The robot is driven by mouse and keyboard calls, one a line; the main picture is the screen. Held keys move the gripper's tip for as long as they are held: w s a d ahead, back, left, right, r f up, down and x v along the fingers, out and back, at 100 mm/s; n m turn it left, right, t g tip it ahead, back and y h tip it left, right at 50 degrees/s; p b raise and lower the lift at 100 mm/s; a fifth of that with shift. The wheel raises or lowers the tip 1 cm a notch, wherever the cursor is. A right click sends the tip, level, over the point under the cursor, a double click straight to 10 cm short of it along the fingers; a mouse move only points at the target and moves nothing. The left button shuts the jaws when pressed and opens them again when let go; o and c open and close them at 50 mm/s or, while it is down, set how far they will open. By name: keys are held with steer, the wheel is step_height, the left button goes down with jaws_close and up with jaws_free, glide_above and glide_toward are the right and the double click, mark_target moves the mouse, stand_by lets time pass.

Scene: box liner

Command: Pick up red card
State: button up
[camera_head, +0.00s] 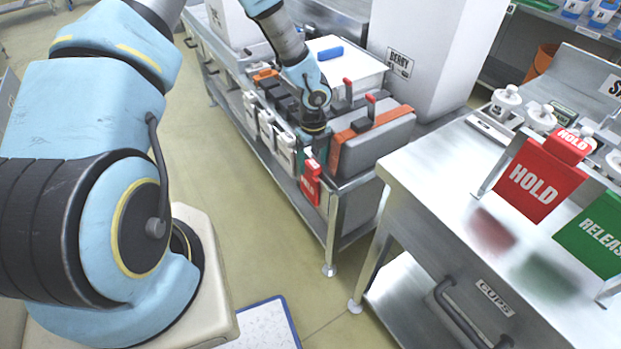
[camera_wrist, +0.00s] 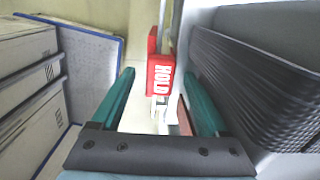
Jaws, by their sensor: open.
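A red card (camera_head: 311,184) marked HOLD hangs upright at the near corner of the cart. It also shows in the wrist view (camera_wrist: 160,76), between and slightly beyond my fingertips. My gripper (camera_head: 317,150) points down just above and beside this card. In the wrist view my gripper (camera_wrist: 159,73) has its two teal fingers spread wide, with a gap on each side of the card. I cannot tell how far beyond the tips the card is. A larger red HOLD sign (camera_head: 532,185) stands on the steel table at the right.
A grey case (camera_head: 378,140) with orange trim sits on the cart right beside my gripper. White holders (camera_head: 285,150) hang along the cart's front rail. A green RELEASE sign (camera_head: 597,235) stands on the steel table (camera_head: 420,165).

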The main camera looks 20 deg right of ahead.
jaws_close()
stand_by(0.6)
